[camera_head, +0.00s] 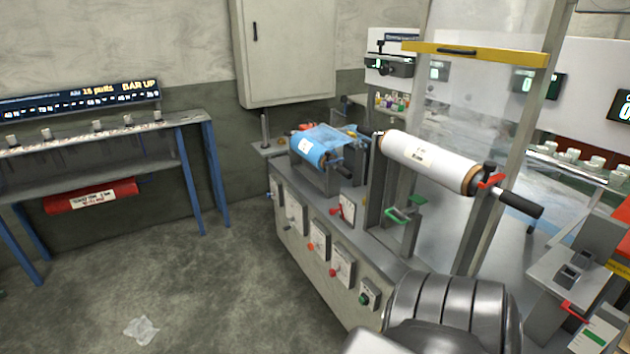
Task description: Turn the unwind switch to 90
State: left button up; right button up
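A grey machine cabinet (315,240) has a row of pale plates with small switches and dials on its slanted front. Several carry red knobs, such as the one on the middle plate (318,237) and the one on the plate nearer me (342,265). A dark arm link of mine fills the bottom right; neither gripper is in view.
A white film roll (425,160) with a black handle juts out above the cabinet, and a blue roll (322,147) lies behind. A clear guard with a yellow bar (475,54) stands at right. A blue-legged bench (90,140) is at left. The floor between is mostly clear.

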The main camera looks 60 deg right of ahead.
aim_at(332, 273)
jog(key=u, duration=0.05)
jog(key=i, duration=0.55)
jog(key=z, duration=2.55)
